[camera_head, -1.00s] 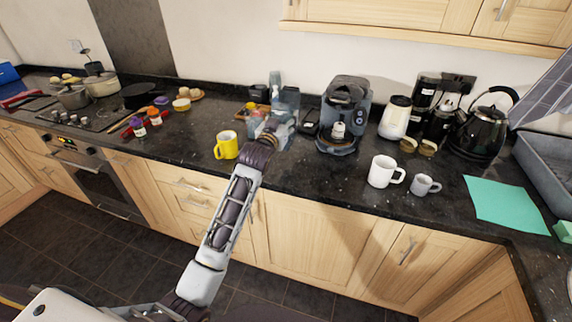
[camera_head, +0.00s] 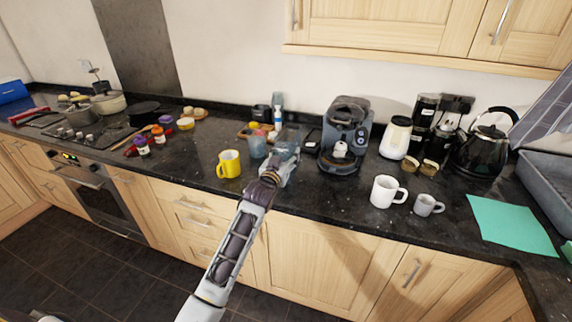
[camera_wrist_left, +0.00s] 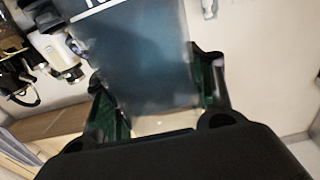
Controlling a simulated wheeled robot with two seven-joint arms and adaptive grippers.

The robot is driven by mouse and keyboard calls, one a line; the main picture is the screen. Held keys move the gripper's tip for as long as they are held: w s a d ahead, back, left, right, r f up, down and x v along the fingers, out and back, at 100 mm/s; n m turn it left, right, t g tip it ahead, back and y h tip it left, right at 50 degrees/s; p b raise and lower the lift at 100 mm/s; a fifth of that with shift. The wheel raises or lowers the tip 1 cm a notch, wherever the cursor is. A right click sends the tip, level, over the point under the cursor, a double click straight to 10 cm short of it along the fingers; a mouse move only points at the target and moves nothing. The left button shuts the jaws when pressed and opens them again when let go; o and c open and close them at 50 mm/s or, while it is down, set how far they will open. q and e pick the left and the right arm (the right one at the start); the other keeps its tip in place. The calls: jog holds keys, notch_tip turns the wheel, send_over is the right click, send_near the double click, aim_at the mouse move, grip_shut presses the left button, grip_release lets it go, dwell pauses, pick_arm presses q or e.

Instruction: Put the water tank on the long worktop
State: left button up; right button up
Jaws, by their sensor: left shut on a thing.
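The water tank (camera_head: 288,138) is a translucent blue-grey container over the long worktop (camera_head: 310,196), left of the dark coffee machine (camera_head: 346,135). My left gripper (camera_head: 284,162) is shut on the tank from the near side. In the left wrist view the tank (camera_wrist_left: 147,60) fills the space between the two fingers. The tank's base is hidden behind my gripper in the head view, so I cannot tell whether it touches the worktop. My right gripper is out of view.
A bottle (camera_head: 277,112) stands behind the tank. A white mug (camera_head: 383,191) and a grey mug (camera_head: 425,205) stand to the right. The front worktop between the yellow and white mugs is clear.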

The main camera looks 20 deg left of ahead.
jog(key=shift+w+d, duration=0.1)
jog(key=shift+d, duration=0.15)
